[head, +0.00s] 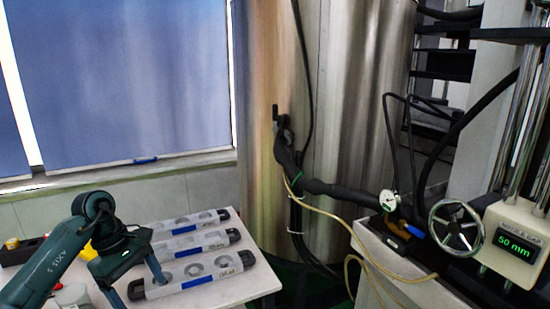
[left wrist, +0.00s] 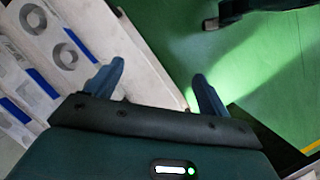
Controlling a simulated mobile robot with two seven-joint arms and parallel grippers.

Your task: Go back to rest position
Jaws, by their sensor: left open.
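My left gripper (head: 137,286) is open, its two fingers pointing down near the left end of the nearest long grey-white block with dark ends (head: 195,273). In the left wrist view, the fingers (left wrist: 158,74) stand apart with nothing between them, over the table edge and green floor. I cannot tell from these views whether a finger touches the block. Two similar blocks lie behind it, a middle one (head: 205,242) and a far one (head: 192,222). My right gripper is not in view.
The white table (head: 262,278) carries the blocks, with a yellow-and-black item (head: 14,246) at its left. At right stands a machine with a handwheel (head: 456,228) and a display reading 50 mm (head: 514,245). A dark hose (head: 325,187) runs from a steel tank (head: 265,110).

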